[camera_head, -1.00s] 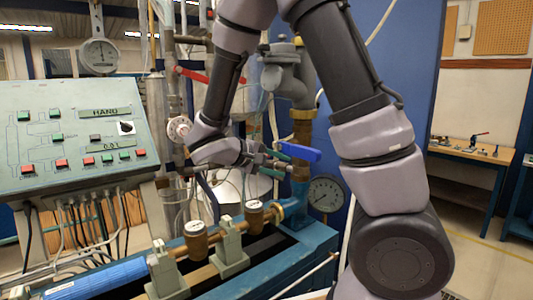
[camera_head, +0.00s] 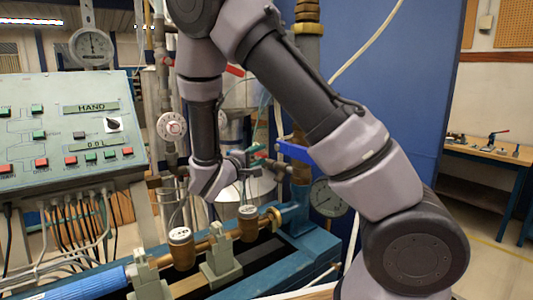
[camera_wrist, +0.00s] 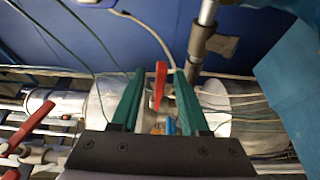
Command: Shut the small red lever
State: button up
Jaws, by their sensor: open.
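A small red lever (camera_wrist: 159,86) stands upright between the two green fingers of my gripper (camera_wrist: 159,73) in the wrist view. The fingers are open, with a gap on both sides of the lever; I cannot tell how deep it sits between them. In the head view my gripper (camera_head: 252,163) is among the pipes, left of the blue lever (camera_head: 295,152). A small bit of red (camera_head: 262,154) shows beside the fingers there; the rest is hidden.
Another, longer red lever (camera_wrist: 36,128) is at the left in the wrist view. A grey pipe (camera_wrist: 203,40) stands close on the right. The control panel (camera_head: 50,133) is left of my arm, and a round gauge (camera_head: 327,197) is below the blue lever.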

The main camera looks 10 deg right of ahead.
jog(key=shift+x, duration=2)
grip_shut()
